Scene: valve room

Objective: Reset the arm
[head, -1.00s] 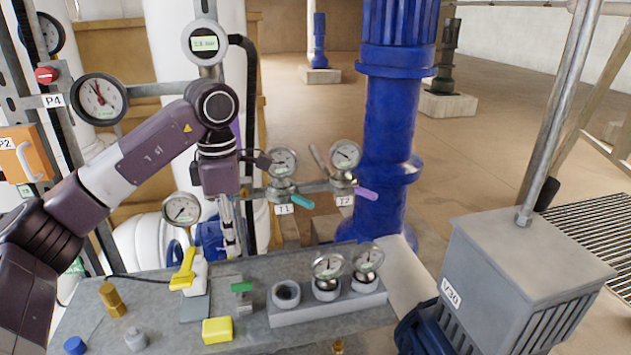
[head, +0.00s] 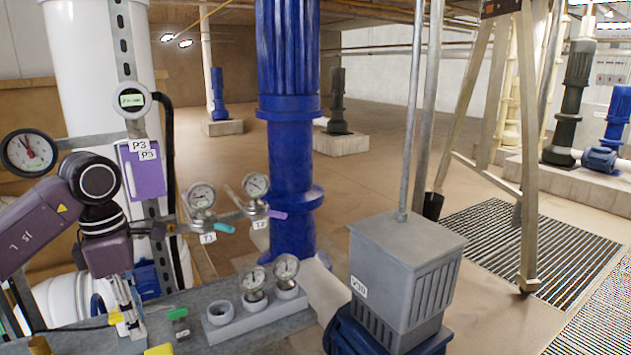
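My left arm comes in from the left, bent at the elbow, with its wrist pointing down. My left gripper (head: 132,312) hangs over the left part of the grey bench (head: 255,337). Its narrow fingers point down, seen nearly edge-on, so I cannot tell whether they are open or shut. No held object can be made out. A yellow-handled item (head: 116,318) shows just left of the fingers; whether they touch cannot be told. My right arm and gripper are not in view.
A grey holder (head: 258,322) with two gauges stands on the bench, with a green-topped piece (head: 178,315) beside it. Behind are valves T1 (head: 207,238) and T2 (head: 260,225), a purple box (head: 143,170) and a blue pump (head: 290,170). A grey V30 unit (head: 405,265) stands right.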

